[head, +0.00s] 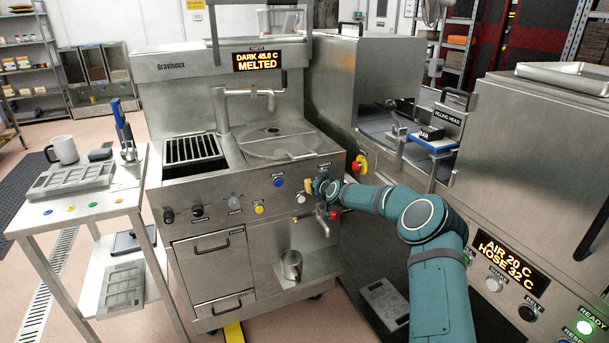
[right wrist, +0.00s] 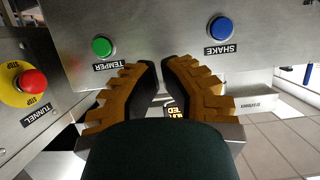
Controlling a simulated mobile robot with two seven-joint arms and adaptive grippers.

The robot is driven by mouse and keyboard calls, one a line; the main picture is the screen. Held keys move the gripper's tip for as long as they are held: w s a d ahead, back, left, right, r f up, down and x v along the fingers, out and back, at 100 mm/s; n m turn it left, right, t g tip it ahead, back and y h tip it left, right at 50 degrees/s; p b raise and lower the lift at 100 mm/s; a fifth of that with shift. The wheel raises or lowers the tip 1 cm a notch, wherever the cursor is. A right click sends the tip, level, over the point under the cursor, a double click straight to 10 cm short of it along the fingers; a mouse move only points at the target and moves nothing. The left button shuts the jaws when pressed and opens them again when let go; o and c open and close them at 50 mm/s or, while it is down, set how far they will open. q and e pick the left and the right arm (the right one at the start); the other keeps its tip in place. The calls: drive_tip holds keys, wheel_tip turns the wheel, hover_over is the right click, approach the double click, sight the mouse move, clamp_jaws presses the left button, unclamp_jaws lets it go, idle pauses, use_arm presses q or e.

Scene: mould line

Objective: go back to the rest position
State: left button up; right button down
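My right gripper (head: 308,186), with orange-brown fingers, is at the front panel of the steel melting machine (head: 205,85) in the head view. In the right wrist view its fingers (right wrist: 160,62) come together at the tips with nothing between them. The tips are in front of the panel, between the green TEMPER button (right wrist: 103,46) and the blue SHAKE button (right wrist: 220,28). I cannot tell whether they touch the panel. My left gripper is not in view.
A side table (head: 110,205) with a mug (head: 63,150) and a mould (head: 72,180) stands at left. A red stop button (right wrist: 33,82) sits beside the right fingers. A metal cup (head: 291,266) stands below the tap. The cooling tunnel (head: 375,75) and another machine (head: 530,150) stand at right.

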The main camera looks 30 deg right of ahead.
drive_tip(key=s+a+f+g+y, duration=0.2)
drive_tip(key=s+a+f, duration=0.3)
drive_tip(key=a, duration=0.4)
drive_tip(key=s+a+f+n+g+y, duration=0.1)
drive_tip(key=s+a+f+g, duration=0.1)
drive_tip(key=s+a+f, duration=0.6)
drive_tip(key=s+a+f+g+y, duration=0.1)
drive_tip(key=a+f+g+y, duration=0.15)
drive_tip(key=a, duration=0.85)
drive_tip(key=s+a+f+g, duration=0.2)
drive_tip(key=s+a, duration=0.1)
drive_tip(key=s, duration=0.7)
drive_tip(key=s+a+f+m+g, duration=0.1)
drive_tip(key=s+a+f, duration=0.1)
drive_tip(key=s, duration=0.9)
drive_tip(key=s+a+f+g, duration=0.2)
drive_tip(key=s+a, duration=0.2)
drive_tip(key=s, duration=0.6)
drive_tip(key=shift+s+g, duration=0.15)
drive_tip(key=shift+g, duration=0.2)
drive_tip(key=shift+f, duration=0.1)
